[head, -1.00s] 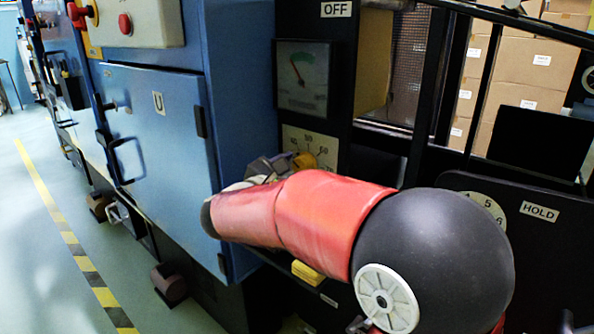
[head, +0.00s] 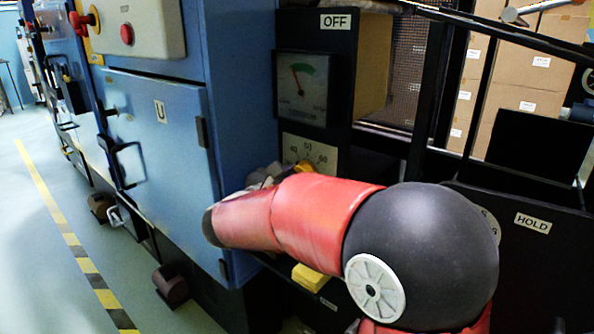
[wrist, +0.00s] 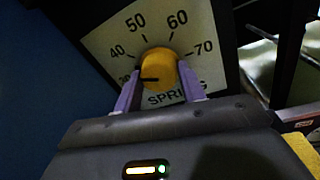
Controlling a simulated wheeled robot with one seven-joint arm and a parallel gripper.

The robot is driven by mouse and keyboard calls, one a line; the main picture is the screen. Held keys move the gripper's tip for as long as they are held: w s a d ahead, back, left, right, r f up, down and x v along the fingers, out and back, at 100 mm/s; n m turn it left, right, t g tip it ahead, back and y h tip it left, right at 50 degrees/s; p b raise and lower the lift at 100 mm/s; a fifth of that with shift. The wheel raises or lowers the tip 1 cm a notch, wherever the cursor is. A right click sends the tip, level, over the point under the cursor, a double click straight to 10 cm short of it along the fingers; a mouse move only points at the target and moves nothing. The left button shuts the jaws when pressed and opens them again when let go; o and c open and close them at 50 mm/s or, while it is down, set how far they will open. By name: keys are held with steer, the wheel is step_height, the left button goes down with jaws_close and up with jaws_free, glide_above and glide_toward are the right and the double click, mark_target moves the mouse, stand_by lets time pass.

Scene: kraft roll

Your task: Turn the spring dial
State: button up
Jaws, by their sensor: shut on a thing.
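The spring dial is a round yellow knob (wrist: 160,66) with a black pointer line, on a pale scale plate (wrist: 104,42) marked SPRING. In the wrist view the line points left, to the low end of the scale below 40. My gripper (wrist: 159,80) has its two purple fingers on either side of the knob, shut on it. In the head view, the plate (head: 292,142) and a bit of the yellow knob (head: 304,168) show behind my red arm. The arm hides most of my gripper there.
A needle gauge (head: 302,88) sits above the dial under an OFF label. A blue cabinet door (head: 160,150) with a handle is to the left. A yellow block (head: 309,277) is below my arm. Black frame bars and cardboard boxes (head: 545,60) are at right. Floor is clear at left.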

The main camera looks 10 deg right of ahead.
steer(key=shift+r+n+p, duration=0.15)
steer(key=shift+n+p, duration=1.95)
steer(key=shift+p, duration=0.5)
steer(key=o, duration=1)
steer(key=v, duration=0.7)
steer(key=shift+s+a, duration=0.25)
steer(key=shift+a, duration=0.05)
